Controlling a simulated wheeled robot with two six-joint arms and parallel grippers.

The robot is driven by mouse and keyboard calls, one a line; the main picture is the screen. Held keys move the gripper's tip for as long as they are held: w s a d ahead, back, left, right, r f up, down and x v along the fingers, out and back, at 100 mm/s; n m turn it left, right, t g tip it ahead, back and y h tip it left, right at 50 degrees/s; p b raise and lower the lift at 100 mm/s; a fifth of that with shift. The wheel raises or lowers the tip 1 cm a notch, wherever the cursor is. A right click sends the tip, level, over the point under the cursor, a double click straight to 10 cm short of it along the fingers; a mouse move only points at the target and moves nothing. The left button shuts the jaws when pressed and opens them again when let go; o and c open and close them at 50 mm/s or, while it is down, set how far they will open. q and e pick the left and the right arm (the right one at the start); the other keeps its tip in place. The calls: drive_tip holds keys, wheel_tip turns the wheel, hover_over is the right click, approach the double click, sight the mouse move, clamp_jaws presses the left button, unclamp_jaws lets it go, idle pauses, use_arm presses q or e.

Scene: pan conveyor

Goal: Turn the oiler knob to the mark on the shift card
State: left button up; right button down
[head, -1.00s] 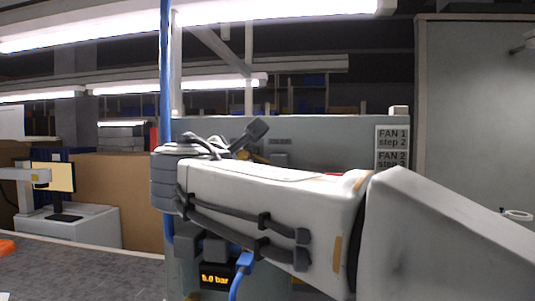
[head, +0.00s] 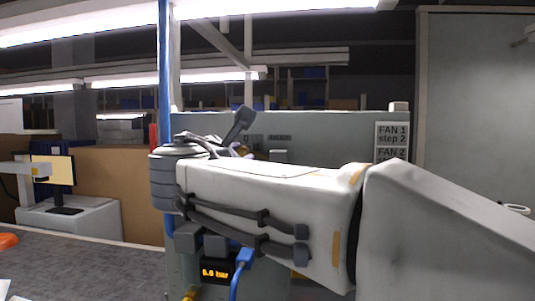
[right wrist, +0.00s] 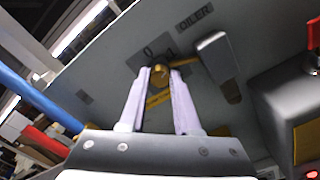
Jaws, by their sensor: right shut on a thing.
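The oiler knob (right wrist: 160,74) is a small brass-yellow knob on the grey panel, below the OILER label (right wrist: 195,18) in the right wrist view. A dial plate with a "0" mark shows behind it; its other marks are partly hidden. My right gripper (right wrist: 159,76) is shut on the knob, a pale finger on either side. In the head view, my right arm covers the knob, and a dark part of my gripper (head: 238,125) shows above the arm. The shift card (head: 392,135) reads "FAN 1 step 2", with "FAN 2" below; its lower part is hidden by my arm. My left gripper is not in view.
A blue pipe (head: 165,90) runs up the panel's left edge. An orange pressure display (head: 215,273) is below my arm.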

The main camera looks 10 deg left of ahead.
drive_tip(key=c, duration=0.6)
unclamp_jaws()
drive_tip(key=s+b, duration=0.4)
drive_tip(key=s, duration=0.6)
drive_tip(key=shift+s, duration=0.25)
